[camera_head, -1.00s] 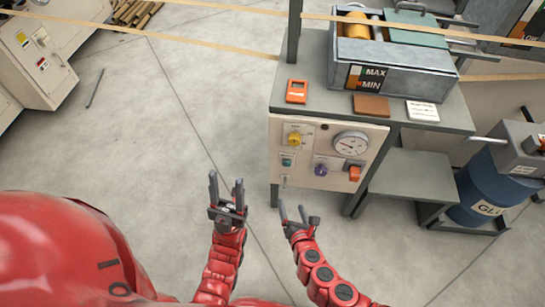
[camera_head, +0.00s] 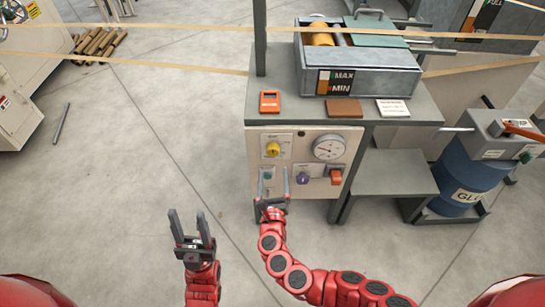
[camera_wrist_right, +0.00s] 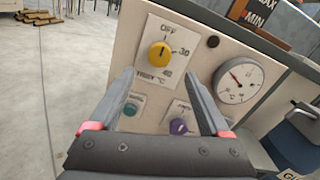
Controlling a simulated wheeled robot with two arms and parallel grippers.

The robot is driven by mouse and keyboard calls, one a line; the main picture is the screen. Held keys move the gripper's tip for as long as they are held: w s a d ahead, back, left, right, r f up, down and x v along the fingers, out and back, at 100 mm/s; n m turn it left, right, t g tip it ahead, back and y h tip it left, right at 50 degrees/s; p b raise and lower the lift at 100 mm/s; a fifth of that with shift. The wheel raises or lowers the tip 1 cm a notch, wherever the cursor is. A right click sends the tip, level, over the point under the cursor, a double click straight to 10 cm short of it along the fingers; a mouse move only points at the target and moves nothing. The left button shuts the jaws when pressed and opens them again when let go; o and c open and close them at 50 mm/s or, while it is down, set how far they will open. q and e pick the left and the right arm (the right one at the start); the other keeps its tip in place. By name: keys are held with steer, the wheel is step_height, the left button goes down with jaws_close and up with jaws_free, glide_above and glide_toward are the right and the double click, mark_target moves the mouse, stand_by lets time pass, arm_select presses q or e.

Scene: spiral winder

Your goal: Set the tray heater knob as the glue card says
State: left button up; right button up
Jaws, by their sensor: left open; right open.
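The yellow knob (camera_head: 273,149) is on the cream panel under the bench. My left gripper (camera_head: 187,228) is open and empty over the floor, left of the panel. A white card (camera_head: 393,108) lies on the bench; its text is unreadable.
The panel also has a gauge (camera_head: 329,149), a purple knob (camera_head: 303,178), a teal button (camera_wrist_right: 131,109) and an orange switch (camera_head: 336,176). The bench carries an orange device (camera_head: 270,101), a brown block (camera_head: 344,108) and the tray (camera_head: 400,82). A blue glue drum (camera_head: 463,180) stands right.

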mark_target(273, 153)
steer(key=w+b, duration=0.1)
steer(key=w, duration=0.6)
steer(key=shift+w, duration=0.4)
jaws_close()
